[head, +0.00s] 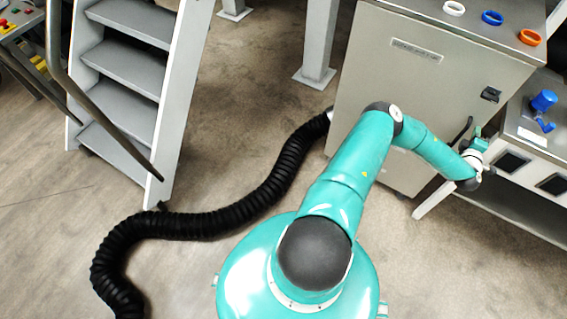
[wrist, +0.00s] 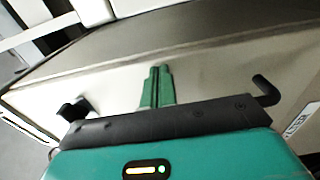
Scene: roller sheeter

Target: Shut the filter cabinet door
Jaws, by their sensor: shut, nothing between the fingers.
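The filter cabinet (head: 455,28) is a grey metal box at the upper right of the head view. Its door (head: 400,85) faces me, with a name plate, a black latch (head: 490,94) and a black handle (head: 462,130). I cannot tell how far the door stands from its frame. My gripper (head: 481,140) is near the door's right edge, by the handle. In the wrist view my gripper (wrist: 157,86) has its green fingers together and empty, in front of a pale panel. A black bent bar (wrist: 265,90) and a black knob (wrist: 73,108) flank it. Contact is unclear.
White, blue and orange rings (head: 492,17) lie on the cabinet top. A bench with a blue valve (head: 543,101) stands at right. A black corrugated hose (head: 230,217) crosses the floor to the cabinet. Grey steps (head: 125,68) stand at left.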

